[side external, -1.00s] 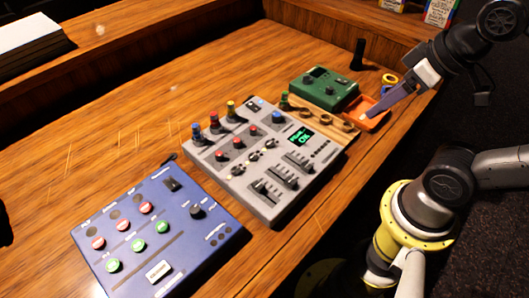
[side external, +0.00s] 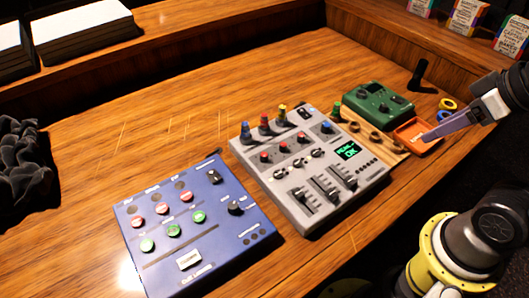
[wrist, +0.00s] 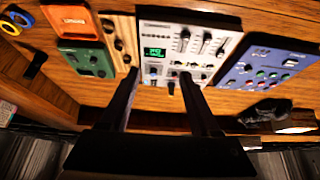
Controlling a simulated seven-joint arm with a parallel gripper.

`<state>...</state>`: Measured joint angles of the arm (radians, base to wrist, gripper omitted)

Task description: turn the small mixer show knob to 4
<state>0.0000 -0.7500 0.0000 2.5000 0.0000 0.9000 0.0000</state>
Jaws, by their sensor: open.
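The grey mixer (side external: 285,165) lies flat mid-desk, with coloured knobs, faders and a lit green screen (side external: 346,150). It also shows upside down in the wrist view (wrist: 210,55). It has a blue knob (side external: 326,127) by the screen. The blue panel (side external: 200,250) at its left has red and green buttons and a black knob (side external: 235,208). I cannot read which knob is the show knob, or its setting. My gripper (side external: 428,138) is near the orange tray, right of the mixer. In the wrist view my gripper (wrist: 160,73) has its fingers apart, nothing between them.
A black upright stand (side external: 419,75) is behind. Dark cloth (side external: 22,170) lies at left. The desk behind the panels is clear.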

